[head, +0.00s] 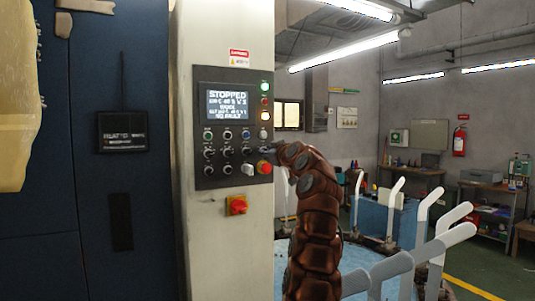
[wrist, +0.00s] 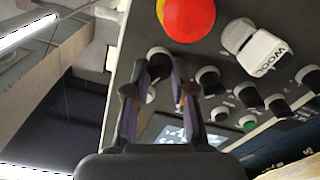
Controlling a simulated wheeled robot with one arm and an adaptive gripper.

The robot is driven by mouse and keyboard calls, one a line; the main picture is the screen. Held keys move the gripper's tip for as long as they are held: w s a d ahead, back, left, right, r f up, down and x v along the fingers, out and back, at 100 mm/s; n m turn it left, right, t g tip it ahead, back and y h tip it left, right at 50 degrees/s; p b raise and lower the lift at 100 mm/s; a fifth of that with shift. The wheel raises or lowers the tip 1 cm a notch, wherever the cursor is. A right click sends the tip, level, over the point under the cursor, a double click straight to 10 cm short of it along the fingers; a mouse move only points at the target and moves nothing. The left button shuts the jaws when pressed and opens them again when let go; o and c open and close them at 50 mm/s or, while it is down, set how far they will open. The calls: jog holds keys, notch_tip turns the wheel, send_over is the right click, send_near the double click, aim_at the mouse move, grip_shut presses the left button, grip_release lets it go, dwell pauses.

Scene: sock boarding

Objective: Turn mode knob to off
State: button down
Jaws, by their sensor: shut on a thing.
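The control panel (head: 203,172) on the pale cabinet carries a screen (head: 228,105) reading STOPPED and rows of black knobs. My gripper (head: 275,148) reaches the panel's right edge, above the red button (head: 264,167). In the wrist view my gripper (wrist: 158,82) has its two fingers on either side of a black knob (wrist: 158,59), closed on it. The fingers partly hide this knob, and I cannot read its label or pointer position. Other black knobs (wrist: 208,78) sit beside it. I cannot read which knob is marked mode.
In the wrist view the red button (wrist: 190,18) and a white switch lettered WOOL (wrist: 262,50) are close to my gripper. A red-and-yellow rotary switch (head: 237,205) is below the panel. White sock forms (head: 395,205) stand right of my arm.

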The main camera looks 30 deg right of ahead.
jog(key=shift+n, duration=0.8)
jog(key=shift+n+p, duration=0.6)
jog(key=shift+n, duration=0.5)
jog(key=shift+a, duration=0.1)
jog(key=c, duration=1)
grip_release()
jog(key=shift+o, duration=0.2)
